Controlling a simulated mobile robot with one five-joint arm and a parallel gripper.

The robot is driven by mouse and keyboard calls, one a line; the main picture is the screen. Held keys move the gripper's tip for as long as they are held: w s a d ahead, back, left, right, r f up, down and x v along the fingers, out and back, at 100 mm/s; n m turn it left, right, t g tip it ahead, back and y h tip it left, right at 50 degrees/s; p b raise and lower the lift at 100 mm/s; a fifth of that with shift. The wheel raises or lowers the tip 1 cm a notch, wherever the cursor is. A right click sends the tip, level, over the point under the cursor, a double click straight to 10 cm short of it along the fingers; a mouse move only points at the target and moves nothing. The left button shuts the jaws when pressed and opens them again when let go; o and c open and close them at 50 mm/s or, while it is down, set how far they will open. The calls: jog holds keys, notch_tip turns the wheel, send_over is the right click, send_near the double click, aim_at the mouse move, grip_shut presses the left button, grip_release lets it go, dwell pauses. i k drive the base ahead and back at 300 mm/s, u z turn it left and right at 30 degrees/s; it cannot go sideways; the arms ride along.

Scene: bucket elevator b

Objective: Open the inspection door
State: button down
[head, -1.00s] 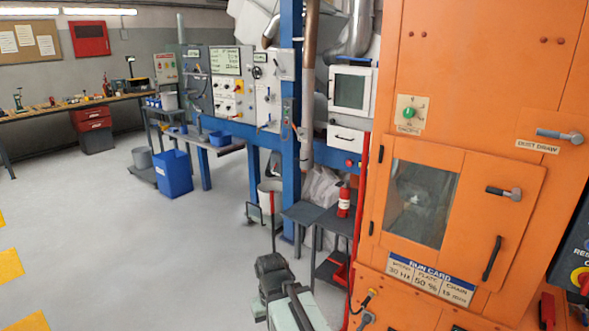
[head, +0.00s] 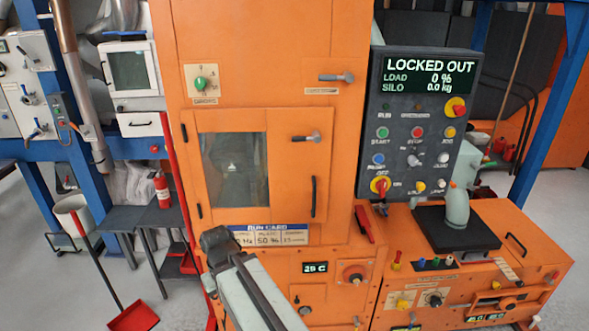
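The inspection door (head: 288,170) is an orange panel with a dark window (head: 235,168) on the front of the tall orange cabinet. It looks shut. Black hinges are on its left edge. A grey T-shaped latch (head: 306,138) sits at its upper right, its bar roughly level. A black vertical pull handle (head: 313,197) is below the latch. My arm rises from the bottom and ends in a dark block, my gripper (head: 219,241) as far as I can tell, in front of the run card, below and left of the handle. No fingers can be made out.
The control panel (head: 418,120) right of the door reads LOCKED OUT. An orange machine with a pipe (head: 457,205) stands below it. Another T-handle (head: 337,77) is above the door. A red dustpan (head: 134,316) and a dark side table (head: 137,219) are left.

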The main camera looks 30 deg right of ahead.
aim_at(299, 173)
jog(key=k, duration=1.25)
jog(key=u, duration=0.45)
jog(key=i, duration=1)
jog(key=u, duration=0.35)
